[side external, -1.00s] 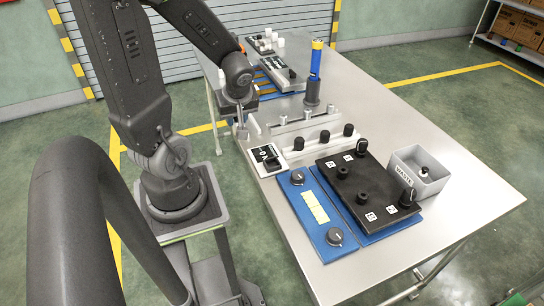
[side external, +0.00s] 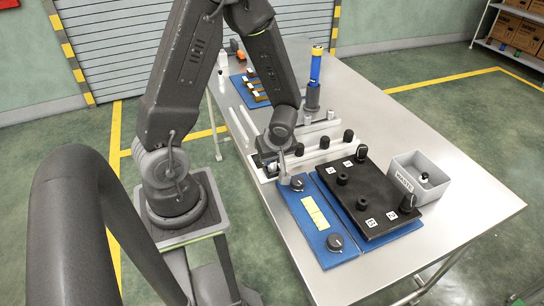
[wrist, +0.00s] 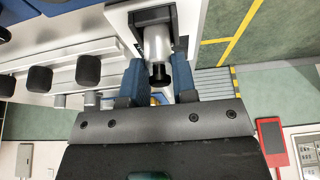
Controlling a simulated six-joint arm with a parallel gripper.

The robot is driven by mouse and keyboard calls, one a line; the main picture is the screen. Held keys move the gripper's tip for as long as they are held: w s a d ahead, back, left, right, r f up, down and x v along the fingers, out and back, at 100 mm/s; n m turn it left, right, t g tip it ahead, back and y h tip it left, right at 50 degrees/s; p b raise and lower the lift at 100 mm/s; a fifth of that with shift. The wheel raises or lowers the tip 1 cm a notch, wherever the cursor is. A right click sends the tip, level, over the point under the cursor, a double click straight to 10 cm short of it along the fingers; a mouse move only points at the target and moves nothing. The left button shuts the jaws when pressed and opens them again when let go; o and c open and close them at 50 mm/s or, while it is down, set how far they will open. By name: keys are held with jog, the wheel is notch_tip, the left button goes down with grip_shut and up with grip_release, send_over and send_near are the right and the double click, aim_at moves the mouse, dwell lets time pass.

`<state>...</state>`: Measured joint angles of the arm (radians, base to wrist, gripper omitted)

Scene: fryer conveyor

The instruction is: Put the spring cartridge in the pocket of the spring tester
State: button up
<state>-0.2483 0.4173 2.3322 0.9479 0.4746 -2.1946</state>
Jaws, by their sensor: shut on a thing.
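The spring cartridge (wrist: 157,45) is a silver cylinder with a black end, seen between the blue fingers of my gripper (wrist: 158,84) in the wrist view. My gripper is shut on it. The spring tester (wrist: 118,18) is a white block with a dark pocket; the cartridge's far end overlaps that pocket in the picture. I cannot tell whether it is inside or just above it. In the side view my gripper (side external: 281,165) is low over the tester, by the near-left table edge, and my wrist hides most of the tester.
Rails with several black knobs (side external: 324,138) lie just beyond my gripper. A blue panel (side external: 298,207) and a black fixture plate (side external: 375,200) are to the right. A grey waste bin (side external: 431,187) and a blue-yellow cylinder (side external: 315,68) stand farther off.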

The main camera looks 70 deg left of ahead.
jog(key=shift+f, duration=0.15)
jog(key=o, duration=0.4)
jog(key=shift+f, duration=0.1)
jog(key=o, duration=0.5)
jog(key=shift+d+r, duration=0.1)
jog(key=shift+r, duration=0.5)
jog(key=s+d+r+m+t+h, duration=0.1)
jog(key=s+d+r+m+t, duration=0.1)
jog(key=d+r+m, duration=0.3)
jog(key=s+d+r+m+t+h, duration=0.1)
jog(key=d+r+m, duration=0.4)
jog(key=r, duration=0.6)
jog(key=s+d+r+m+t+h, duration=0.2)
jog(key=d+r+m, duration=0.3)
jog(key=r+m, duration=0.3)
jog(key=shift+s+r+t, duration=0.2)
jog(key=shift+s+t, duration=0.1)
jog(key=shift+s, duration=0.35)
